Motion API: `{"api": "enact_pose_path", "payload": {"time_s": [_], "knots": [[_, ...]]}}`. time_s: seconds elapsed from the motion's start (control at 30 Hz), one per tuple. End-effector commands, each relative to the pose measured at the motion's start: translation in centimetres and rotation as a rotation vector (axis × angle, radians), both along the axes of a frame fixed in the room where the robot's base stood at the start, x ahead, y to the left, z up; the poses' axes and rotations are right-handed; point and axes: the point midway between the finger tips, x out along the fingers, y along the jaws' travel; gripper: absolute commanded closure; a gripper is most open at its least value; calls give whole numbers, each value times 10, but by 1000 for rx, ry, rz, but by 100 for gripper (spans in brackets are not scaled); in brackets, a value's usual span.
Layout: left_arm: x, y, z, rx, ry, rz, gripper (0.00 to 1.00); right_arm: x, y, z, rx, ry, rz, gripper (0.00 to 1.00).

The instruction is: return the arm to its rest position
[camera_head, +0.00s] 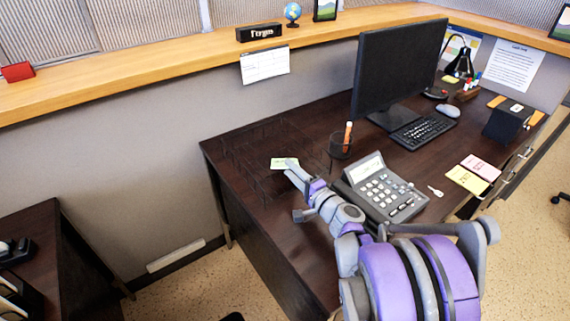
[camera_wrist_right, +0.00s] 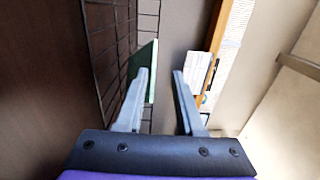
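My right arm reaches from the lower right over the dark desk (camera_head: 310,255). Its gripper (camera_head: 291,168) is at a black wire rack (camera_head: 255,150) on the desk's left end. In the right wrist view the two fingers (camera_wrist_right: 160,78) are apart with nothing between them. A green-edged flat item (camera_wrist_right: 144,70) stands beside the left finger, in the wire rack (camera_wrist_right: 108,50); whether they touch I cannot tell. In the head view a pale yellow-green piece (camera_head: 284,163) shows at the fingertips. My left gripper is not in view.
A desk phone (camera_head: 380,188) and a pen cup (camera_head: 340,148) stand close right of the arm. A monitor (camera_head: 398,68), a keyboard (camera_head: 423,132) and sticky notes (camera_head: 468,180) are farther right. A partition with a wooden ledge (camera_head: 180,65) runs behind.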

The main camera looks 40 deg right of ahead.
Motion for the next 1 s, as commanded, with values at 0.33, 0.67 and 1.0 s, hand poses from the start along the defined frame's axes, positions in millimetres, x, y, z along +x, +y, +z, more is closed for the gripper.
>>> {"api": "enact_pose_path", "payload": {"time_s": [0.33, 0.67, 1.0], "knots": [[-1, 0, 8, 0, -3, 0, 100, -66, 6, 1, 0, -1, -2, 64], [-1, 0, 9, 0, -3, 0, 100, -77, 8, 0, 0, 0, 1, 64], [-1, 0, 9, 0, -3, 0, 100, -64, 104, -25, -153, 206, 224, 64]]}}
